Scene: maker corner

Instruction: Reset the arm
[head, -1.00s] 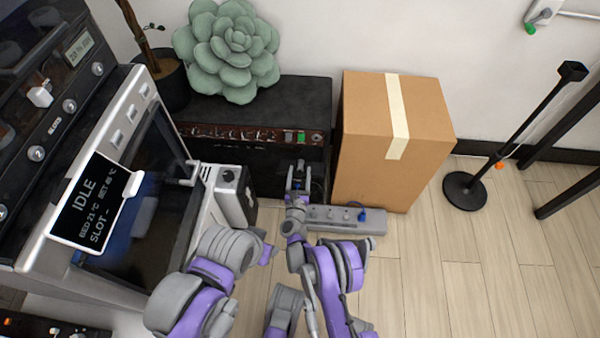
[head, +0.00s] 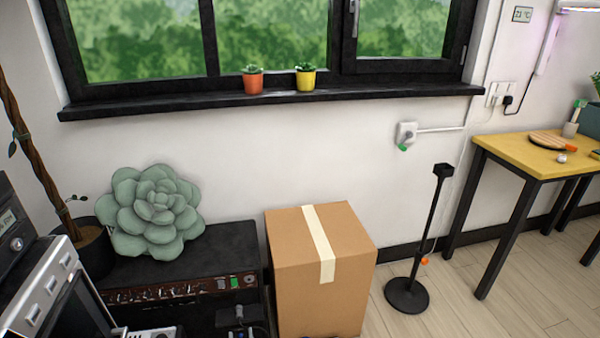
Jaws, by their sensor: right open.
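My right gripper (head: 238,318) shows only in part at the bottom edge of the head view, small and dark in front of the black amplifier-like cabinet (head: 185,262). It is open, and I see nothing held in it. It is left of the cardboard box (head: 292,250). The rest of the right arm is below the picture. My left gripper is out of view.
A machine (head: 50,290) stands at the lower left. A green succulent (head: 155,212) sits on the cabinet. A black stand (head: 408,293) and a yellow-topped table (head: 520,157) are at the right, with clear floor between them. Two small pots sit on the windowsill (head: 270,100).

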